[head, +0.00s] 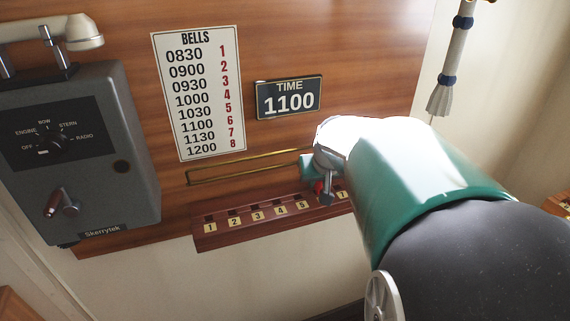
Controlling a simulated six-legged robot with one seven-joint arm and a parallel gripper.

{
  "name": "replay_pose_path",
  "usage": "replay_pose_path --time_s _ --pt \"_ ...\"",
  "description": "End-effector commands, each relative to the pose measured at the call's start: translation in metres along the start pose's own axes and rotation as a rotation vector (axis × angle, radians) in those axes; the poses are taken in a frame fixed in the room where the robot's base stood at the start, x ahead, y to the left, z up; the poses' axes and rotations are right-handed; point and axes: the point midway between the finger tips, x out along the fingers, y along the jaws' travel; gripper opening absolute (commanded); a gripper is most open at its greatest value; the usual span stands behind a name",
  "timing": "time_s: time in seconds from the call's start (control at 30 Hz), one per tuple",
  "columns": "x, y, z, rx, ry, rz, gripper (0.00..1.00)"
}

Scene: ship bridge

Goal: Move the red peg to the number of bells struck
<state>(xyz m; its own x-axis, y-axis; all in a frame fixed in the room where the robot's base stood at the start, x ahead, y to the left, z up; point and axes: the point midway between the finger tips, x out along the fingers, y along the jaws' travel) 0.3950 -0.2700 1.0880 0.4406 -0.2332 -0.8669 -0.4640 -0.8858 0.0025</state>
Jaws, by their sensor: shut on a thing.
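The red peg (319,187) shows as a small red patch at my gripper (324,190), which is shut on it. The gripper is over the right part of the wooden peg rack (248,234). The rack has a row of holes with number plates; 1 to 5 and 7 are readable, and the gripper covers the plate between 5 and 7. I cannot tell whether the peg's lower end is in a hole. The time sign (289,97) reads 1100. The bells chart (197,93) lists 1100 with red 6.
A brass-edged slot (243,168) runs on the wood panel above the rack. A grey Skerrytek box (80,150) with a dial, a crank and a handset (72,33) is at left. A tasselled rope (452,60) hangs at upper right. My arm hides the rack's right end.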

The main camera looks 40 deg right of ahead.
Motion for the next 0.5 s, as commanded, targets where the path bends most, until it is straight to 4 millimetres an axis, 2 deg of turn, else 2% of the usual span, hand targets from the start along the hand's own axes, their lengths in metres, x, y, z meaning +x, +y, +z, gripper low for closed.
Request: replay_pose_path --time_s 0.1,0.13,0.23,0.5 --pt "-0.0002 0.0 -0.0001 0.0 0.0 0.0 0.0" --pt "-0.0002 0.0 -0.0002 0.0 0.0 0.0 0.22" --pt "-0.0003 0.0 -0.0002 0.0 0.0 0.0 0.42" --pt "-0.0004 0.0 -0.0002 0.0 0.0 0.0 0.44"
